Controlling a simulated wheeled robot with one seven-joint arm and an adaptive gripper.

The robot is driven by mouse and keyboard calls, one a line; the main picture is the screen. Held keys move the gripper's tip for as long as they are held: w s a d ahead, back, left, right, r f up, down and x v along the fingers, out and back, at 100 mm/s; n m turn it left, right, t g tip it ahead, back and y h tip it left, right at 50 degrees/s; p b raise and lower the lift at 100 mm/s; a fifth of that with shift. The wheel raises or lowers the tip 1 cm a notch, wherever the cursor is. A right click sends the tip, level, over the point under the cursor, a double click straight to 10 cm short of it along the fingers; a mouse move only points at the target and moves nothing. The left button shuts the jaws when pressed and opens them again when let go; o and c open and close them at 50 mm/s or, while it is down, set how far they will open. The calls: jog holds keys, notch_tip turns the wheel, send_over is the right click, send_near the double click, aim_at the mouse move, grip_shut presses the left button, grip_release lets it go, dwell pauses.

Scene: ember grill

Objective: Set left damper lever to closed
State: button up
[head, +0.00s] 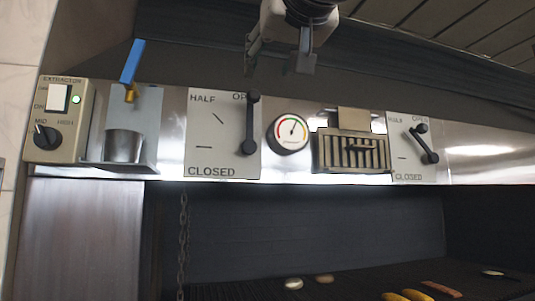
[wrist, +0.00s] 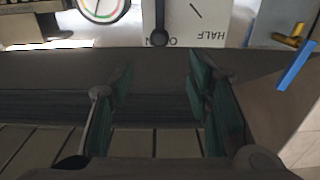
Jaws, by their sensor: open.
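The left damper lever (head: 250,124) is a black bar with a round knob, on a white plate (head: 205,135) marked HALF, OPEN and CLOSED. It stands nearly upright with its knob at OPEN; CLOSED is at the plate's bottom. My gripper (head: 279,60) is open and empty, above and slightly right of the knob in the head view, apart from it. In the wrist view, which looks upside down, the lever's knob (wrist: 159,38) shows beyond the spread green-padded fingers (wrist: 160,85). The plate's lower part is out of that view.
A round gauge (head: 288,132) sits right of the lever, then a slotted metal box (head: 351,152) and a second damper lever (head: 424,146). A blue-handled tap (head: 132,62) over a metal cup (head: 123,146) and an extractor switch box (head: 57,120) are left. Food lies on the grill below.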

aim_at(254, 93)
jog(key=p+x, duration=0.2)
jog(key=x, duration=1.1)
jog(key=shift+w+f, duration=0.1)
jog(key=shift+w, duration=0.15)
jog(key=shift+c, duration=0.6)
grip_shut()
